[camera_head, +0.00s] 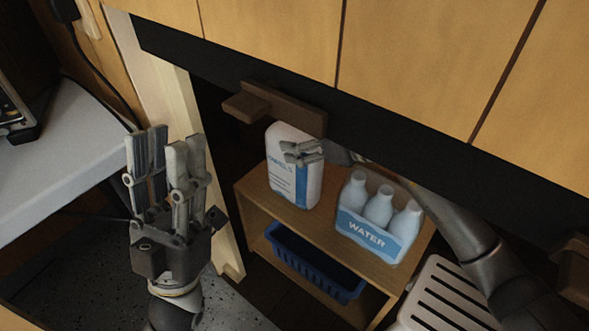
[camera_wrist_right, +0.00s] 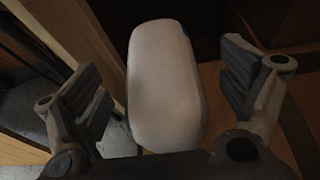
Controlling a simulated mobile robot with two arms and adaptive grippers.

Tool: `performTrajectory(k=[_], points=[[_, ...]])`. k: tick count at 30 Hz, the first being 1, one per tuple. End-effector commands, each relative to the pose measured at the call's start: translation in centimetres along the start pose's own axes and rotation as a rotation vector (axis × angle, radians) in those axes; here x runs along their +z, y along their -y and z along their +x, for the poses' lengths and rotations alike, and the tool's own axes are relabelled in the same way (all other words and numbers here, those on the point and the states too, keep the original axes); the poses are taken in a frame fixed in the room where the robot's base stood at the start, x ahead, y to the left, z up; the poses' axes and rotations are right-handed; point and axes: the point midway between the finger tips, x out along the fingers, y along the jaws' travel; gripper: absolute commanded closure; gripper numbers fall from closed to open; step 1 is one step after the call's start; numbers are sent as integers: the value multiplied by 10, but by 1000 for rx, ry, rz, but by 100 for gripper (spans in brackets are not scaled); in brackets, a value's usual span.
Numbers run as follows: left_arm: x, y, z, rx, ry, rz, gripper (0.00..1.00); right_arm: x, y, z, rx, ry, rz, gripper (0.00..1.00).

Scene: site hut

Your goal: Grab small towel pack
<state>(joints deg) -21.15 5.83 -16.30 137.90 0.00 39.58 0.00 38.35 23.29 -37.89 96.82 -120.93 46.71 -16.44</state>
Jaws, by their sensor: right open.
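The small towel pack (camera_head: 293,179) is a white, rounded, upright pack with a blue panel and blue lettering. It stands on the top board of a low wooden shelf. In the right wrist view the white pack (camera_wrist_right: 164,85) shows its pale, blank top between the two spread fingers. My right gripper (camera_head: 302,151) is open at the upper part of the pack and covers a little of it. I cannot tell whether the fingers touch it. My left gripper (camera_head: 167,150) is open and empty, fingers up, left of the shelf.
A blue-labelled water bottle pack (camera_head: 366,234) stands right of the towel pack on the wooden shelf (camera_head: 256,190). A blue basket (camera_head: 312,265) sits below. A brown bracket (camera_head: 284,106) juts out above the pack. A pale slatted object (camera_head: 440,296) is at lower right.

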Motion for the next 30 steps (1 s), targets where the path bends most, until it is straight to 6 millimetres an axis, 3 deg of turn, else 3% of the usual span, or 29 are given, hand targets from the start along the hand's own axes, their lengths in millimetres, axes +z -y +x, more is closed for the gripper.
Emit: performTrajectory(k=[6,13,30], points=[[-13,-1,-2,1,-70,-5,67,0,0,9,1,0,0,7],[-14,-1,-2,1,-73,-5,67,0,0,9,1,0,0,7],[-13,-1,-2,2,-71,-4,67,-1,0,9,1,-2,0,80]])
